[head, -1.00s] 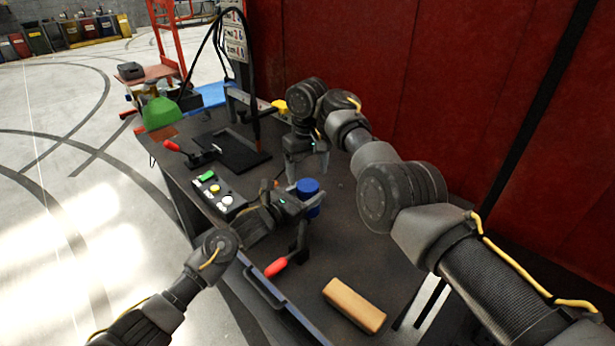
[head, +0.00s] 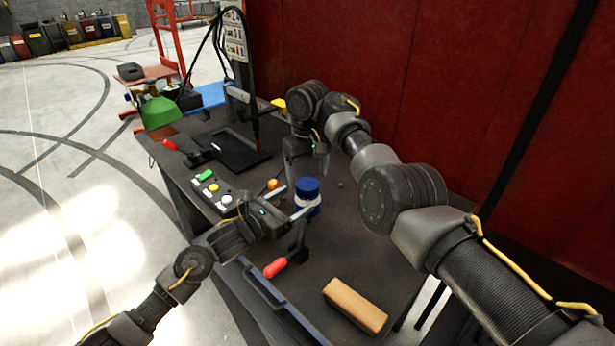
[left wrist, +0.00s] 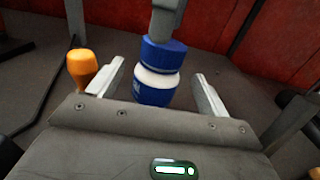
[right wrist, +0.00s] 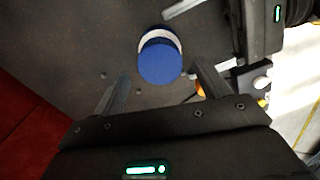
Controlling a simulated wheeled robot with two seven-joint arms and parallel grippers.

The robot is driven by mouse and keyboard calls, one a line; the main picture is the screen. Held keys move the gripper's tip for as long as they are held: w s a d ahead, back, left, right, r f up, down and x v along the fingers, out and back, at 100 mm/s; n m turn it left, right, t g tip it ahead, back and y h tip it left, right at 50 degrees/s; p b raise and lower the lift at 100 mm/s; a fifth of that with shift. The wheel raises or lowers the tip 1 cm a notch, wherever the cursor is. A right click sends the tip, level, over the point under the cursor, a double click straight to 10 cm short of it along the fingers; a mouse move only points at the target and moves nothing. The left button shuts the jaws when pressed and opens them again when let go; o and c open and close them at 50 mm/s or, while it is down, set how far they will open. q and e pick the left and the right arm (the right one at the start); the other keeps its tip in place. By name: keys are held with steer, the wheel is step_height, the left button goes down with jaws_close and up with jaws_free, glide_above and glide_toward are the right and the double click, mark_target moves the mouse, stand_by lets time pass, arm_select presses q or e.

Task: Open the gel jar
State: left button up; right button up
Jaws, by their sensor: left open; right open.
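The gel jar (head: 307,204) stands upright on the dark bench, its blue lid (head: 307,184) on top above a white band. My left gripper (head: 290,201) is open, low at the jar's left side. In the left wrist view the jar (left wrist: 156,90) shows just beyond and between the spread fingertips, apparently untouched. My right gripper (head: 303,176) is open and points down, above and behind the jar. The right wrist view shows the lid (right wrist: 160,63) ahead of its open fingers. One right finger hangs by the lid in the left wrist view; contact cannot be told.
A button box (head: 214,190) and an orange knob (head: 272,184) lie left of the jar. A red-handled clamp (head: 275,267) and a tan block (head: 355,305) are nearer the front. A red wall stands behind the bench.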

arm_select(q)
steer(key=v, duration=0.5)
steer(key=shift+b, duration=0.35)
